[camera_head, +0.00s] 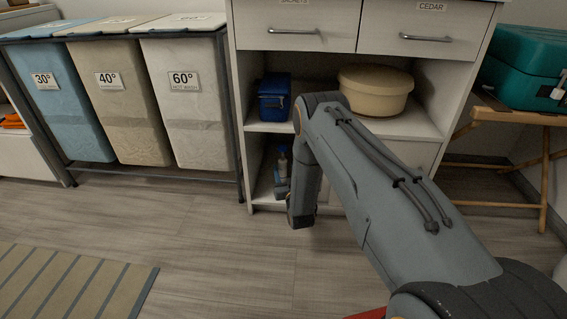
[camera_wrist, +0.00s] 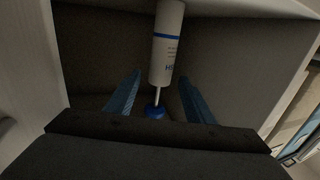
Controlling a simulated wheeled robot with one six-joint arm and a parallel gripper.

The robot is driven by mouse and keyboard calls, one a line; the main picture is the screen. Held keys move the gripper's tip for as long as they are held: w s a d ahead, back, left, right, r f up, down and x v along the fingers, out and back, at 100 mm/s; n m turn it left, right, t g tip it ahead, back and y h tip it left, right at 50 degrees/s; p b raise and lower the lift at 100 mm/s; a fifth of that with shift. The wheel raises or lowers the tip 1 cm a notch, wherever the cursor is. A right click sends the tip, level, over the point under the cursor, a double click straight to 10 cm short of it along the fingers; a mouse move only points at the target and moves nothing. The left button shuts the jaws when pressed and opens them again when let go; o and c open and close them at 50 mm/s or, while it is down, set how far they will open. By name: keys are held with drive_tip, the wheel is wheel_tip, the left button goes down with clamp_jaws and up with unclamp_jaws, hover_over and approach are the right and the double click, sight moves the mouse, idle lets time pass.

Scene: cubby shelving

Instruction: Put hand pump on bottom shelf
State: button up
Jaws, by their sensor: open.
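The hand pump (camera_wrist: 168,45) is a white bottle with a blue band, dark lettering and a blue pump head. In the head view the hand pump (camera_head: 282,161) appears to stand upright in the lower left compartment, on the bottom shelf (camera_head: 264,190). In the wrist view it looks upside down, its pump head towards the palm. My gripper (camera_wrist: 160,78) is open, with one blue finger on each side of the pump's neck and a visible gap on both sides. In the head view my arm reaches down in front of the cabinet and partly hides the compartment.
A blue box (camera_head: 273,99) and a cream round tub (camera_head: 375,91) sit on the shelf above. Labelled laundry bins (camera_head: 185,100) stand to the left. A teal case (camera_head: 520,75) rests on a wooden stand at the right.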

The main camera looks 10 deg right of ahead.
drive_tip(key=s+p, duration=0.3)
drive_tip(key=s, duration=0.4)
drive_tip(key=shift+s, duration=0.35)
